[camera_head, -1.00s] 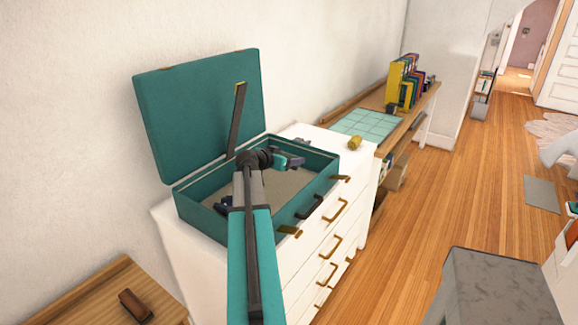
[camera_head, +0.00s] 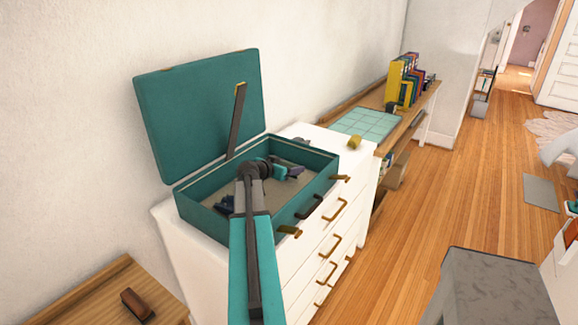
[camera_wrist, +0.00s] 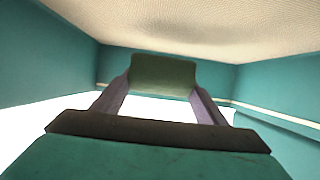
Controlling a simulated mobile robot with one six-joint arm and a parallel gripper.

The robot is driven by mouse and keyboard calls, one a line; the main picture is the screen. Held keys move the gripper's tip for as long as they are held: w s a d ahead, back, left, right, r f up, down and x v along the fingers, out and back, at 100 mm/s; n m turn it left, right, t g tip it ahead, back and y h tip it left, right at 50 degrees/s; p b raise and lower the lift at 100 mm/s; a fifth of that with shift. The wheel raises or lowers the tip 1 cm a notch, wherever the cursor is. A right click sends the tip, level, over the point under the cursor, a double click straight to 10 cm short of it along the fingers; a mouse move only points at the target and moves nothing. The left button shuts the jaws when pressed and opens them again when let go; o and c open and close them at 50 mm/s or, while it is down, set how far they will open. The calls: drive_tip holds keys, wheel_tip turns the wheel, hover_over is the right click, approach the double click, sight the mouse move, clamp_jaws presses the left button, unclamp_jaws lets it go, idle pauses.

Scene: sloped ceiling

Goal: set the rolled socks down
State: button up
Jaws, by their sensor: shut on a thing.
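The olive-green rolled socks (camera_wrist: 163,76) sit between the two fingers of my gripper (camera_wrist: 160,92) in the wrist view. My gripper is shut on them. In the head view my gripper (camera_head: 292,173) is inside the open teal suitcase (camera_head: 322,180), toward its far right part. The socks are hard to make out there. In the wrist view the suitcase's teal walls and beige lining surround the gripper. I cannot tell whether the socks touch the suitcase floor.
The suitcase lid (camera_head: 195,110) stands open at the back, with a dark strut (camera_head: 237,122) beside it. A dark blue item (camera_head: 225,203) lies inside at the left. A yellow roll (camera_head: 354,142) lies on the white dresser (camera_head: 320,255) just right of the suitcase.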

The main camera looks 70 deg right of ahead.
drive_tip(key=shift+f+b, duration=0.65)
drive_tip(key=shift+b, duration=0.45)
idle(0.3)
drive_tip(key=o, duration=1.1)
drive_tip(key=shift+c, duration=0.2)
drive_tip(key=shift+r+p, duration=0.25)
drive_tip(key=shift+p, duration=0.1)
drive_tip(key=shift+r+p, duration=0.6)
drive_tip(key=shift+p, duration=0.35)
drive_tip(key=b+v, duration=0.3)
drive_tip(key=v, duration=0.8)
drive_tip(key=shift+a+b, duration=0.35)
drive_tip(key=shift+a, duration=0.1)
